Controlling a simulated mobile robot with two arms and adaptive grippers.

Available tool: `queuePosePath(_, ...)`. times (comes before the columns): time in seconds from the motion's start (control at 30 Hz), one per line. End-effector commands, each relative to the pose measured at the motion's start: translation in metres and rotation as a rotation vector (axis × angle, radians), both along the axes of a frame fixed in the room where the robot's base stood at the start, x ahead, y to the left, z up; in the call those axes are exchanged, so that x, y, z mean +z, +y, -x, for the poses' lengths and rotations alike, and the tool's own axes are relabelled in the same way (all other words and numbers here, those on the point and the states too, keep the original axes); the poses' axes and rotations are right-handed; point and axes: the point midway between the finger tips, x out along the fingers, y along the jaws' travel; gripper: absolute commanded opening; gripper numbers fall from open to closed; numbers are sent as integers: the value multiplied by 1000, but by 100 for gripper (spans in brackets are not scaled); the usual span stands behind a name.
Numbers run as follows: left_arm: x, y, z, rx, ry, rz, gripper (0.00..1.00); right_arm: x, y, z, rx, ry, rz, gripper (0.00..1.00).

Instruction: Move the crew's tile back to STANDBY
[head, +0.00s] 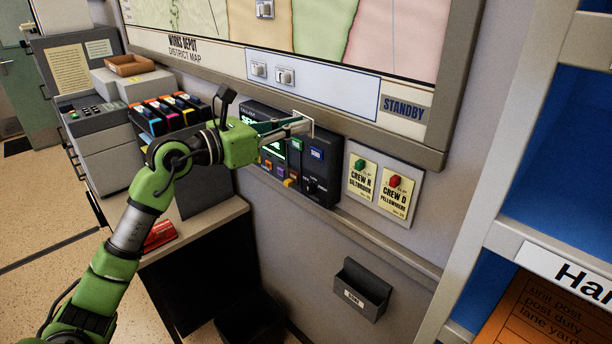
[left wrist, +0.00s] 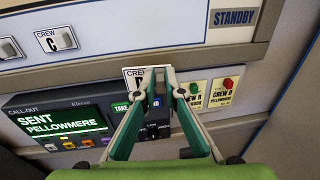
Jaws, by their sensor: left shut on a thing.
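My left gripper (head: 303,125) is shut on a white tile (head: 298,114), held in front of the wall just below the map board. In the left wrist view the tile (left wrist: 131,73) shows between the fingertips (left wrist: 156,76); its "CREW" lettering is partly covered and its letter is hidden. The pale standby strip (head: 335,92) runs along the board's lower edge, with the STANDBY label (head: 404,108) at its right end. Two tiles sit on the strip's left part, one (head: 258,69) and another (head: 285,77), marked C in the left wrist view (left wrist: 56,39). My right gripper is not in view.
A call-out unit (head: 322,170) below the board reads "SENT PELLOWMERE" in the left wrist view. Crew D (head: 398,193) and Crew N or R (head: 360,181) button plates are to its right. Another tile (head: 264,9) is on the map. A blue shelf (head: 560,150) stands right. The strip's right part is bare.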

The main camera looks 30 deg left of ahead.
Motion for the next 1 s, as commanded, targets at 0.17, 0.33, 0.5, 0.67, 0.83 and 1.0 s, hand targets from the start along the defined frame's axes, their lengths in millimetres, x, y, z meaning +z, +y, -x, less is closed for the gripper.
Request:
queuePosePath(0.17,39,26,-10,80,-2,-4,0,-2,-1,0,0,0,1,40)
queuePosePath(0.33,56,37,-14,114,1,0,0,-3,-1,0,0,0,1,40)
queuePosePath(0.5,62,38,-20,122,3,5,0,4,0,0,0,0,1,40)
queuePosePath(0.67,64,32,-34,121,3,8,0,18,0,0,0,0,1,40)
queuePosePath(0.83,63,25,-53,121,3,8,0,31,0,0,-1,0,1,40)
queuePosePath(1.0,62,18,-71,119,4,5,0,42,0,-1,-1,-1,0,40)
